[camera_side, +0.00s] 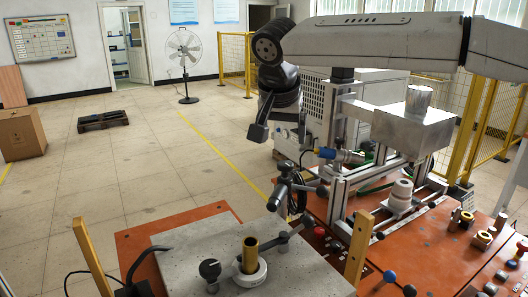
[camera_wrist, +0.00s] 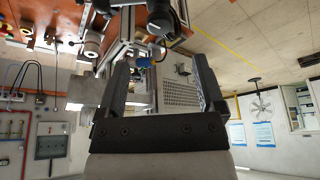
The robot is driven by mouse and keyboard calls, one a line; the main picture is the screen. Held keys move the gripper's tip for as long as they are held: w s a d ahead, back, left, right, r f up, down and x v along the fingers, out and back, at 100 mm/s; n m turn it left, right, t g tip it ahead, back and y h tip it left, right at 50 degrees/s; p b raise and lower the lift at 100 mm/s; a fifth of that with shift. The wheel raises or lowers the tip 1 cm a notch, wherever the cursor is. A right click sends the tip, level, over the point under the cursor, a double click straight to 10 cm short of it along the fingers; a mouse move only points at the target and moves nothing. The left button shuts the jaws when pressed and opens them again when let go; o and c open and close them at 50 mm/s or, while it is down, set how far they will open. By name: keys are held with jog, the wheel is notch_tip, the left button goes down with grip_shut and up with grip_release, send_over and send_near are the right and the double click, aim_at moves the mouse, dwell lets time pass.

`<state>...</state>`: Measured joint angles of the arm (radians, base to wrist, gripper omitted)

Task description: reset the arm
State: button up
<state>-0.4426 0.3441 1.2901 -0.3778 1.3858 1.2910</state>
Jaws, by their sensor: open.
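My gripper (camera_side: 260,118) hangs at the end of my arm in the side view, above the floor and behind the orange bench. Its dark fingers hold nothing that I can see, and it touches nothing. In the wrist view, its two fingers (camera_wrist: 161,62) stand wide apart with an empty gap between them. The wrist picture is upside down, with the bench (camera_wrist: 45,22) at the top. A brass tube (camera_side: 250,252) stands upright in a white ring on a grey plate (camera_side: 185,240) at the front, well away from my gripper.
An aluminium frame (camera_side: 337,190) with a white box (camera_side: 405,130) stands on the bench right of my gripper; a metal cylinder (camera_side: 419,101) sits on the box. A dark clamp-like fixture (camera_side: 285,185) stands below my gripper. Open floor (camera_side: 150,165) lies to the left.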

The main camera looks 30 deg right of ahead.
jog(key=d+f+n+t+y, duration=0.2)
jog(key=d+f+t+y, duration=0.35)
jog(key=d+f, duration=0.65)
jog(key=s+d+f+n+g+h, duration=0.1)
jog(key=s+f+n+g, duration=0.2)
jog(key=s+f, duration=0.4)
jog(key=s+d+f+n+g+h, duration=0.1)
jog(key=s+d+f+n+g, duration=0.1)
jog(key=s+f, duration=0.5)
jog(key=s+n+g, duration=0.1)
jog(key=s+n, duration=0.1)
jog(key=s, duration=0.4)
jog(key=shift+d, duration=0.3)
